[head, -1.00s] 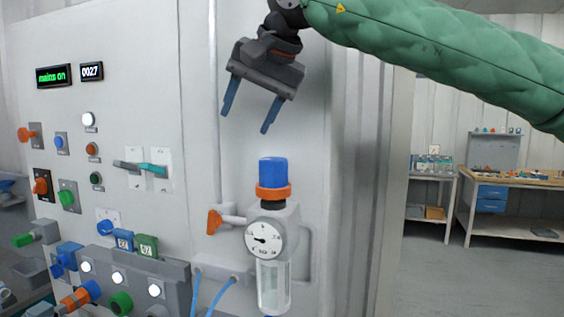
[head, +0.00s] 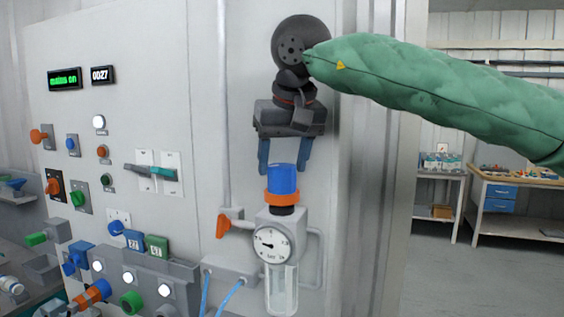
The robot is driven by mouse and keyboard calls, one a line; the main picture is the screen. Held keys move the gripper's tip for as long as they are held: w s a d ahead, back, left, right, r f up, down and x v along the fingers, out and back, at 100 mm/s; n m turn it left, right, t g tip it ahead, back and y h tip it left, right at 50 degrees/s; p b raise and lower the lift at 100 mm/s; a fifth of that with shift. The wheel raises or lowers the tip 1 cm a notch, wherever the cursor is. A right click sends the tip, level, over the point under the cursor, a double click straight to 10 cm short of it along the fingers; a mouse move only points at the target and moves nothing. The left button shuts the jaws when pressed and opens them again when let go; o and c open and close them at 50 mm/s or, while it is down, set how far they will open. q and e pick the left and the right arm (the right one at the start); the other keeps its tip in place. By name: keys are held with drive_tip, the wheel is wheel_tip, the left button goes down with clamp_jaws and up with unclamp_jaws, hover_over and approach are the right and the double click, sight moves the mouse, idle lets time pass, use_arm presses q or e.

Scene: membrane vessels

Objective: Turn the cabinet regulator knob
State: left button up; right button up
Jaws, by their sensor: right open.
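The regulator knob (head: 282,179) is a blue upright cylinder on top of the regulator, on the cabinet front. An orange ring (head: 282,197) sits under it, and a round white gauge (head: 271,245) and a clear bowl (head: 282,290) are below. My right gripper (head: 283,170) points down over the knob, open, with its two blue fingers apart. The fingertips show to the left and right of the knob's upper part. I cannot tell whether they touch it. My left gripper is out of view.
An orange-handled valve (head: 223,226) sticks out left of the regulator. Blue hoses (head: 228,293) hang below. The cabinet (head: 200,80) carries switches, buttons and a display reading "mains on" (head: 64,78). A workbench (head: 515,190) stands far right, with open floor before it.

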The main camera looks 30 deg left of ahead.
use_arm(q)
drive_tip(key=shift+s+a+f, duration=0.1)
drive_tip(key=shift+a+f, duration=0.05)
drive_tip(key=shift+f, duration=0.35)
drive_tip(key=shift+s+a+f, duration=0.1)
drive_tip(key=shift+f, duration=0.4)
use_arm(e)
drive_tip(key=shift+x, duration=1)
drive_tip(key=c, duration=0.7)
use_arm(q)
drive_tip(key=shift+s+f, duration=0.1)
use_arm(e)
drive_tip(key=m+t+h+b, duration=0.1)
drive_tip(key=m+b, duration=0.2)
drive_tip(key=b, duration=0.1)
drive_tip(key=shift+m, duration=0.3)
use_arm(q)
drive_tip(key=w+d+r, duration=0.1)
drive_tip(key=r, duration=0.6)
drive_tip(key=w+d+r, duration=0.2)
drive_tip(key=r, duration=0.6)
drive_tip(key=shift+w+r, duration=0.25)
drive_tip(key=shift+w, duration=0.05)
